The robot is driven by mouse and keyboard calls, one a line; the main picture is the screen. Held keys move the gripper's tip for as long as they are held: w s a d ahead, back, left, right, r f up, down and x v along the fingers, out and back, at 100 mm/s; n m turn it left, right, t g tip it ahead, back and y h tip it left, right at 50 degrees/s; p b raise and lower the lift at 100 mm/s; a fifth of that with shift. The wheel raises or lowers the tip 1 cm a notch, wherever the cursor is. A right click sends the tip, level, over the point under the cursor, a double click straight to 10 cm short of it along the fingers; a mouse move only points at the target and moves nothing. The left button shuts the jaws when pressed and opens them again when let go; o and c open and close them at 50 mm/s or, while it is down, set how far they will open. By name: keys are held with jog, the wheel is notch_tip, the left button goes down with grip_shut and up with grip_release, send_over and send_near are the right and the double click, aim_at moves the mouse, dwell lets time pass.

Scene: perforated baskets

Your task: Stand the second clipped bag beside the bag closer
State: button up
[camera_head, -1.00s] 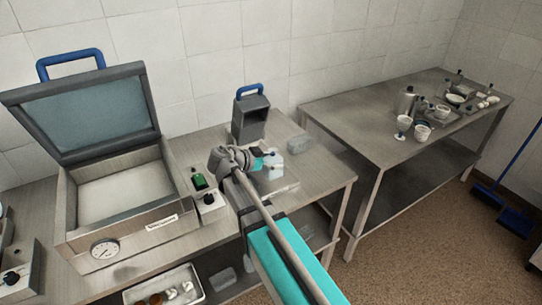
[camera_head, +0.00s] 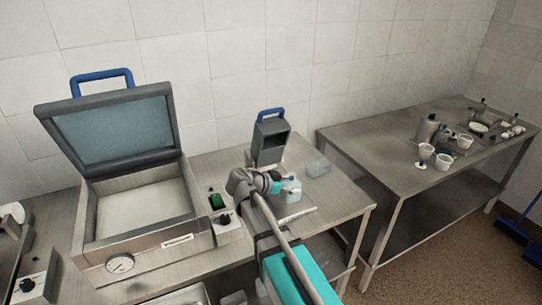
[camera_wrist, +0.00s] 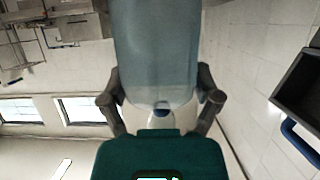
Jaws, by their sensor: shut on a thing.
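A pale, translucent bag with a blue clip (camera_head: 291,191) is held in my gripper (camera_head: 275,184) over the right part of the near table. In the wrist view the bag (camera_wrist: 157,50) stands between my two dark fingers (camera_wrist: 160,98), with its blue clip close to the palm. An upright grey box with a blue handle (camera_head: 270,142), apparently the bag closer, stands just behind the held bag. A clear, pale block-like thing (camera_head: 318,167) lies to its right, perhaps another bag. I cannot tell whether the held bag touches the surface.
A large open-lidded machine with a gauge (camera_head: 140,235) fills the left of the table. A small control box with a knob (camera_head: 226,220) is beside it. A flat clear plate (camera_head: 298,215) lies at the front. A second table (camera_head: 365,150) at right carries cups.

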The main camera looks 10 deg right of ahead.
jog(key=w+f+b, duration=0.9)
jog(key=w, duration=0.4)
jog(key=shift+d, duration=0.3)
jog(key=shift+w, duration=0.1)
jog(key=shift+w+f+b, duration=0.4)
jog(key=shift+f+b, duration=0.2)
jog(key=shift+f, duration=0.05)
jog(key=shift+f+b, duration=1.2)
jog(key=shift+f, duration=0.2)
jog(key=o, duration=1)
jog(key=shift+o, duration=0.2)
